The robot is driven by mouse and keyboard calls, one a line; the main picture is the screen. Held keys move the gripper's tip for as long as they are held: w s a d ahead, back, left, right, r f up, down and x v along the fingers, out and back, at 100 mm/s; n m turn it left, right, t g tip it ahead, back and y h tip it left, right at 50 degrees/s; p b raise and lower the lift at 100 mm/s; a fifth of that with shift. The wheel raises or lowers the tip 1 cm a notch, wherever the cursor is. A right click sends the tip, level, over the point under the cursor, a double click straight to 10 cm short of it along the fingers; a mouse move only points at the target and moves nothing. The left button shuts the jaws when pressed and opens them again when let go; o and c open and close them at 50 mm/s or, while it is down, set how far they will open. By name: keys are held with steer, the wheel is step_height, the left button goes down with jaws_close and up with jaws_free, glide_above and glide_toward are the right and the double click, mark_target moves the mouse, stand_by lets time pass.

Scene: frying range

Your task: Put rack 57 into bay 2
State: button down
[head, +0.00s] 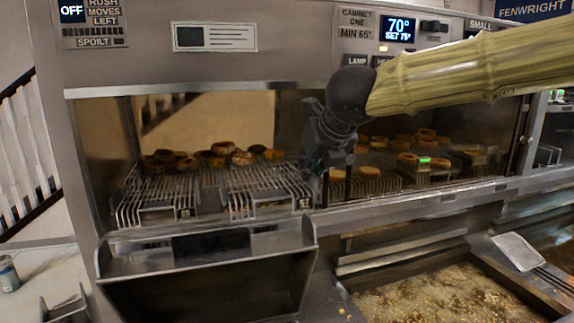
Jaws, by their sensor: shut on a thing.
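Inside the lit cabinet, a left wire rack (150,200) and a middle wire rack (262,198) stand side by side near the front edge. Each has a small tag at its front right, too small to read, so I cannot tell which is rack 57. My gripper (313,176) reaches down into the cabinet opening at the right end of the middle rack and is shut on it, as far as I can see. The dark fingers hide the exact hold. More wire racking (372,186) lies right of my gripper. No bay number is readable.
Browned ring-shaped food (215,155) lies behind the racks, with more on the right (425,135). A green-lit small display (434,162) stands there. Below are an open metal bin (205,285) and a fryer vat of bubbling oil (440,295). The cabinet's upper front edge (200,88) is close above.

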mark_target(292, 166)
steer(key=w+a+p, duration=0.1)
steer(key=w, duration=0.2)
steer(key=w+a+p, duration=0.1)
steer(key=w, duration=0.3)
steer(key=w+a+p, duration=0.1)
steer(key=w, duration=0.2)
steer(key=shift+w+a, duration=0.25)
steer(key=shift+a, duration=0.05)
steer(key=shift+w+a+r, duration=0.1)
steer(key=shift+w, duration=0.25)
step_height(292, 166, down, 3)
steer(key=shift+w+a+p, duration=0.15)
steer(key=shift+p, duration=0.5)
steer(key=shift+f, duration=0.3)
steer(key=shift+f, duration=0.35)
steer(key=shift+f+b, duration=0.3)
steer(key=shift+b, duration=0.1)
steer(key=c, duration=1.6)
jaws_free()
steer(key=shift+o, duration=0.2)
